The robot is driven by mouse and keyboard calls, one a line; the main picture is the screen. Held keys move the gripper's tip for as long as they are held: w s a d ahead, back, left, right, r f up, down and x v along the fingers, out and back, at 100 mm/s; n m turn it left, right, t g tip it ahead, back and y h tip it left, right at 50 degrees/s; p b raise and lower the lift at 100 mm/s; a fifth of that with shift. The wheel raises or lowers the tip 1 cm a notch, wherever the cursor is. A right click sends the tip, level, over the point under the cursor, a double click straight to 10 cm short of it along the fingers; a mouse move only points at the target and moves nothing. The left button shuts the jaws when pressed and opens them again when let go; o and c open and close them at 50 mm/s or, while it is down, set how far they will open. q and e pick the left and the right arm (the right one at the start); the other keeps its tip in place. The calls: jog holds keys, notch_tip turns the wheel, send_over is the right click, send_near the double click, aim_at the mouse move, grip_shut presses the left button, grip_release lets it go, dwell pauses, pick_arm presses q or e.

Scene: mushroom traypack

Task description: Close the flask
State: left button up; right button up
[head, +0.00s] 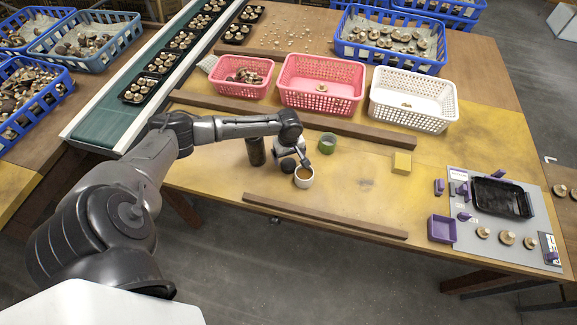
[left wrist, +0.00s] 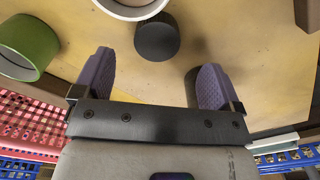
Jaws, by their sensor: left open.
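The flask (head: 255,151) is a dark upright cylinder on the yellow table in the head view, left of my left gripper. My left gripper (head: 291,157) points down over the table, and in the left wrist view its two purple fingers (left wrist: 157,66) are spread with nothing between them. A small dark round piece (left wrist: 156,40), which looks like the flask's cap, lies just beyond the fingertips. In the head view it shows low beside the gripper (head: 288,165). A white cup (head: 303,178) with brown content stands close to it; its rim shows in the left wrist view (left wrist: 130,10).
A green ring-shaped container (head: 328,143) stands right of the gripper. A yellow block (head: 402,162) lies further right. Wooden rails bound the work area at back and front (head: 325,215). Pink baskets (head: 322,83) and a white basket (head: 412,100) stand behind.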

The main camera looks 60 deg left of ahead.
aim_at(289, 164)
pick_arm(q)
jog(key=shift+f, duration=0.85)
jog(key=shift+f, duration=0.1)
jog(key=shift+w+a+f+b, duration=0.1)
jog(key=shift+f+b, duration=0.85)
jog(key=shift+f, duration=1.55)
jog(key=shift+c, duration=0.3)
jog(key=c, duration=0.9)
